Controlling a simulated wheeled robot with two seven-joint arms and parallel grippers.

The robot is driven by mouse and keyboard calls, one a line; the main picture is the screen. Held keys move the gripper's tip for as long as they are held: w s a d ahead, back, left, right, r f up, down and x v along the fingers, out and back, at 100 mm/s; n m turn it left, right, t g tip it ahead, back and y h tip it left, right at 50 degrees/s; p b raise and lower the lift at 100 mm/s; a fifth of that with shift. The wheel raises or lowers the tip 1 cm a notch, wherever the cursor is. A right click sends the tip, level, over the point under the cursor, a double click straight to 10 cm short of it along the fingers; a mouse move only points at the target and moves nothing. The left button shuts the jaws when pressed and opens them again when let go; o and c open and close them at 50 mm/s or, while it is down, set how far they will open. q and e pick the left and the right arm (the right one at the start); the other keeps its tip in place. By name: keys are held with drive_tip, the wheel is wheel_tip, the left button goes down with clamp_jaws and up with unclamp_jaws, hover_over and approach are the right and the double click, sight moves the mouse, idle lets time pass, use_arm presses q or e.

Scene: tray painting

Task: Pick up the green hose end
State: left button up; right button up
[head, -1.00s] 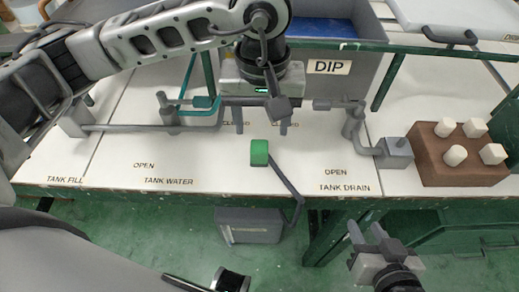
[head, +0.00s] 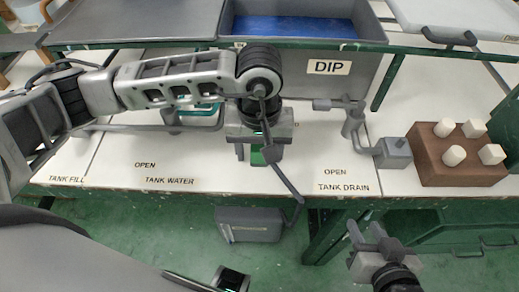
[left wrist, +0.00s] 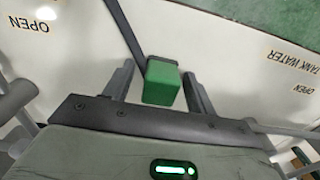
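The green hose end (left wrist: 161,82) is a small green block on a grey hose (left wrist: 126,30). In the left wrist view it sits between the two fingertips of my left gripper (left wrist: 158,88), with a gap on each side. In the head view the green hose end (head: 256,157) is largely hidden behind my left gripper (head: 262,152), which is over it, fingers open. The hose runs from there over the table's front edge. My right gripper (head: 367,236) is in front of the table at lower right, its fingers apart and empty.
The white worktop (head: 215,178) carries grey pipes and a valve (head: 394,153) at right. A brown block with white pegs (head: 460,165) stands at the far right.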

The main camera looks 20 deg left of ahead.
use_arm(q)
drive_tip(key=c, duration=0.9)
drive_tip(key=shift+r, duration=0.1)
drive_tip(key=shift+c, duration=0.2)
